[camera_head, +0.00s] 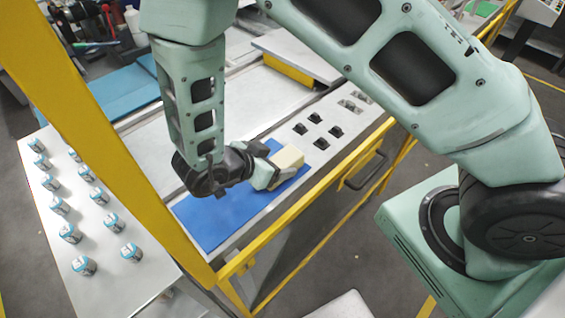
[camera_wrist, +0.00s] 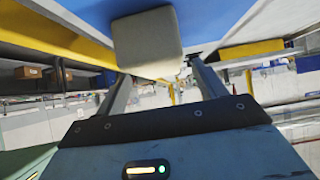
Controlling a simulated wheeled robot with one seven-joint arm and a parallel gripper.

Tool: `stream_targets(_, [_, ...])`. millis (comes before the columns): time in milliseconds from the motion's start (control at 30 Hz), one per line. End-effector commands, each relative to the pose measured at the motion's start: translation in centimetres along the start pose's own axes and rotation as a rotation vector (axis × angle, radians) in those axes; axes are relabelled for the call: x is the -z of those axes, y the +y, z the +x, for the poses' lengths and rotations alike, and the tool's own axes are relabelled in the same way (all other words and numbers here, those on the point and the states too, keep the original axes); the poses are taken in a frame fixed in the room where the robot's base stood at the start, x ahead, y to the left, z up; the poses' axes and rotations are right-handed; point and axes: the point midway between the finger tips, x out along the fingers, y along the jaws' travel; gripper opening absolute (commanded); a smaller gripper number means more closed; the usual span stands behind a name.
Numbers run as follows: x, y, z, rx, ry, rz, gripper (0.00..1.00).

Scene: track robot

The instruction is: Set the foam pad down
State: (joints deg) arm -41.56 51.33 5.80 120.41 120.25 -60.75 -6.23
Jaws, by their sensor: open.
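The foam pad, a pale beige block (camera_head: 287,158), is at the upper right end of the flat blue mat (camera_head: 215,222) on the workbench. It looks to be resting on the mat, but its underside is hidden. In the wrist view the pad (camera_wrist: 147,42) is in front of my gripper, between and just beyond the two fingertips, with blue behind it. My gripper (camera_head: 268,172) is low over the mat, right beside the pad, and its fingers are spread. The wrist view shows a gap beside the pad at the right finger; contact at the left finger is unclear.
Several small black parts (camera_head: 318,130) sit on the bench to the right of the pad. Several teal-and-white cans (camera_head: 83,265) stand on a grey table at left. A yellow rail (camera_head: 290,215) runs along the bench's front edge, with a black handle (camera_head: 366,170).

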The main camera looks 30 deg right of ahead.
Motion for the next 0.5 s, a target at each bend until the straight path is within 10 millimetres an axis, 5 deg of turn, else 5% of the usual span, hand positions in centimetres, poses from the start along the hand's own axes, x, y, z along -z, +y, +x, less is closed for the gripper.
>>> stream_targets(300, [0.0, -0.5, -3.5, 0.023, -0.018, -0.001, 0.7])
stream_targets(500, [0.1, -5.2, -6.7, 0.293, -0.224, -0.057, 0.7])
